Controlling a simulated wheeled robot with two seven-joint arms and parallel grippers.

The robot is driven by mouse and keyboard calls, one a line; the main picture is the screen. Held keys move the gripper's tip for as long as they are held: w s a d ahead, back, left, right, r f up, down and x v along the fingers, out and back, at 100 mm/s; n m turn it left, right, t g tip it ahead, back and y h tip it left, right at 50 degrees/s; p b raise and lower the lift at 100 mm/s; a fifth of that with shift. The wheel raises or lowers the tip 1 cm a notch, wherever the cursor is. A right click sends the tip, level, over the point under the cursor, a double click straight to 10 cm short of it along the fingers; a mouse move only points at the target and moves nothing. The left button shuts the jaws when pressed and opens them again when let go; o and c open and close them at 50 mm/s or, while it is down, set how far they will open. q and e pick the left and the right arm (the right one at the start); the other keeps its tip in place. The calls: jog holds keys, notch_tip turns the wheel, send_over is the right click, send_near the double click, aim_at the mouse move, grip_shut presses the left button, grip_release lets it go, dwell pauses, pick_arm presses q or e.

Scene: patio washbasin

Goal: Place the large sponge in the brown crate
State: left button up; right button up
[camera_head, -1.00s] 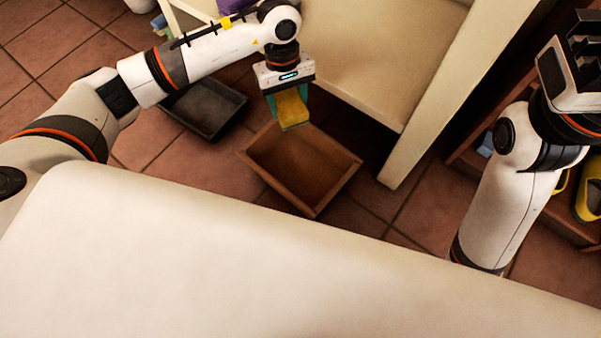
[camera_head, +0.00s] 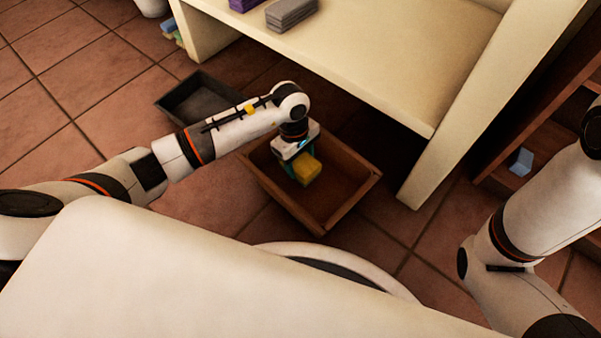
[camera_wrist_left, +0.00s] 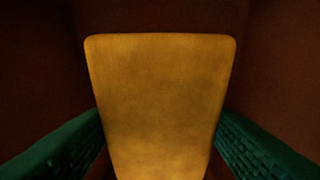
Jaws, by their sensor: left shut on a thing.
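The large sponge (camera_head: 309,170) is a yellow block held in my left gripper (camera_head: 299,160). In the left wrist view the sponge (camera_wrist_left: 160,100) fills the middle, with the green fingers (camera_wrist_left: 160,140) shut on its two sides. The brown crate (camera_head: 350,207) is an open wooden box on the tiled floor. The sponge and gripper are within the crate's outline, low and towards its left side. I cannot tell whether the sponge touches the crate's bottom. My right arm comes in at the right edge, and its gripper is out of the picture.
A dark grey tray (camera_head: 177,115) lies on the floor left of the crate. A cream bench (camera_head: 400,75) stands behind the crate, with a grey stack (camera_head: 290,13) and a purple item (camera_head: 243,4) on it. A light blue object (camera_head: 521,162) sits on the wooden shelf at right.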

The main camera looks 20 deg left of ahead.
aim_at(300, 169)
pick_arm(q)
jog(key=shift+f+b, duration=1.2)
jog(key=shift+f, duration=0.55)
jog(key=shift+f, duration=0.15)
jog(key=o, duration=1)
jog(key=shift+c, duration=0.2)
jog(key=r+p, duration=0.2)
jog(key=r, duration=0.2)
jog(key=a+r+p, duration=0.1)
jog(key=r+p, duration=0.2)
jog(key=r, duration=0.1)
jog(key=r+p, duration=0.2)
jog(key=r, duration=0.2)
jog(key=shift+w+a+r+p, duration=0.2)
jog(key=shift+w+a+p, duration=0.1)
jog(key=shift+w+p, duration=0.1)
